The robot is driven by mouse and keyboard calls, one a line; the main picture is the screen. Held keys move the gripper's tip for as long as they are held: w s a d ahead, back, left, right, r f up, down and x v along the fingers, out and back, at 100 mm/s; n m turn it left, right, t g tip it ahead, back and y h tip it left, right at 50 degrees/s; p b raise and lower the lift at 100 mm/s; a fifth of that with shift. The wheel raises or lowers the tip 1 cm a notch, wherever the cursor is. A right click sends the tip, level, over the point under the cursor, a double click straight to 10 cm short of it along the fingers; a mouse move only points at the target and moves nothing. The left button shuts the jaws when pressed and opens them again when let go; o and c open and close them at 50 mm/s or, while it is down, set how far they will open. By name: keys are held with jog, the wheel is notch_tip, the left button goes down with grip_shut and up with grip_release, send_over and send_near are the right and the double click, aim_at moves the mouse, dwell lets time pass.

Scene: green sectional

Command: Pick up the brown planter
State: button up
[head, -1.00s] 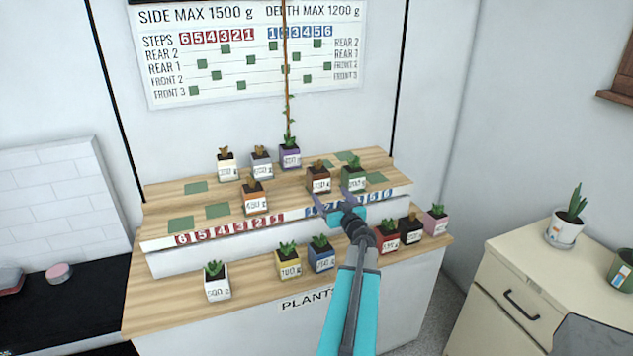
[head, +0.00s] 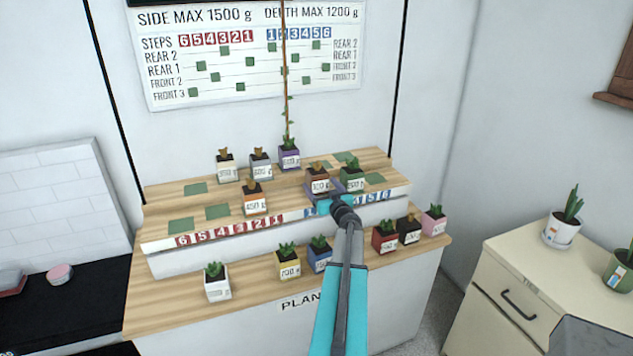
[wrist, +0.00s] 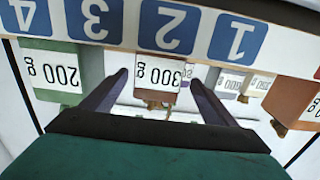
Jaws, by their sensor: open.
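The brown planter (head: 319,177), labelled 300 g and holding a small plant, stands on the upper wooden step. My gripper (head: 322,190) is open, low in front of it. In the wrist view, which is upside down, the brown planter (wrist: 160,62) shows between the two purple fingers of my gripper (wrist: 159,78), one on each side. There is a gap between the fingers and its label. I cannot tell whether either finger touches its sides.
A green 200 g planter (head: 352,180) stands close on the right. An orange planter (head: 255,199) is further left, and a purple planter (head: 289,158) is behind. Below are a blue planter (head: 319,259) and a red planter (head: 384,241). The numbered step edge (head: 370,198) runs under my gripper.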

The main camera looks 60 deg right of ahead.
aim_at(317, 171)
jog(key=shift+w+d, duration=0.15)
jog(key=shift+w, duration=0.05)
dwell(0.3)
jog(key=shift+p+x, duration=0.75)
jog(key=shift+x, duration=1.75)
jog(key=shift+s+d, duration=0.1)
jog(key=shift+s, duration=0.05)
jog(key=c, duration=1.3)
jog(key=shift+r, duration=0.2)
jog(key=shift+c, duration=0.2)
jog(key=shift+r, duration=0.35)
notch_tip(317, 171, up, 3)
jog(key=shift+f, duration=0.15)
jog(key=r+b+v, duration=0.1)
jog(key=b+v, duration=0.2)
jog(key=v, duration=1.3)
jog(key=shift+w+a+r, duration=0.15)
jog(key=shift+w+a, duration=0.05)
jog(key=shift+a, duration=0.1)
